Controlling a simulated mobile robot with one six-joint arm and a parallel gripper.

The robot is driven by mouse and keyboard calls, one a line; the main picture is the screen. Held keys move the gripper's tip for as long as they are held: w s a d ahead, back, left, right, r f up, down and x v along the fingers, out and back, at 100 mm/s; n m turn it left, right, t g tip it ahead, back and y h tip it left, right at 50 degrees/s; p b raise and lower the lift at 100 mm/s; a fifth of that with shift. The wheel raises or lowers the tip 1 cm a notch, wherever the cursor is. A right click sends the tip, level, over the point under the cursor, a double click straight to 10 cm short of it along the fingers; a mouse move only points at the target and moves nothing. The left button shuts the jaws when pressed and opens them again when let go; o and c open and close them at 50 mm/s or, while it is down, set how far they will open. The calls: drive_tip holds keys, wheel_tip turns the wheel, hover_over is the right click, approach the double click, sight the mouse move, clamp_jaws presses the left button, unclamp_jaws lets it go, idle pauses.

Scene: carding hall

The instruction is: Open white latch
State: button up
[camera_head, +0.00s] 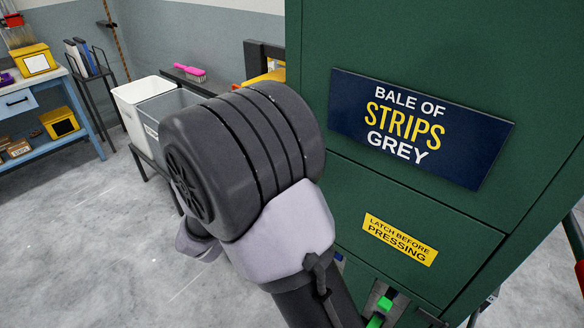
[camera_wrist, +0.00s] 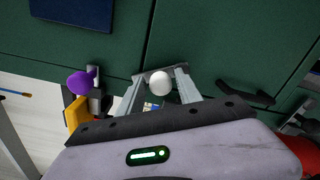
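The white latch shows as a round white knob (camera_wrist: 159,84) at the green press front in the wrist view. My gripper (camera_wrist: 160,78) is open, with one grey finger on each side of the knob and the knob close to both. A narrow gap seems to show at the left finger; contact on the right is hard to tell. In the head view, my arm hides the gripper and the white knob.
A purple knob (camera_wrist: 80,82) sits left of my gripper and a black handle (camera_wrist: 246,94) right of it. The green press (camera_head: 410,40) bears a yellow "latch before pressing" label (camera_head: 399,239). A green knob (camera_head: 385,304) is low on it. White and grey bins (camera_head: 130,112) stand behind left.

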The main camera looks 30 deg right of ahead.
drive_tip(key=shift+o, duration=0.3)
drive_tip(key=shift+a, duration=0.1)
drive_tip(key=p+v, duration=0.4)
drive_tip(key=v, duration=1.3)
drive_tip(key=shift+a+p, duration=0.15)
drive_tip(key=shift+p, duration=0.2)
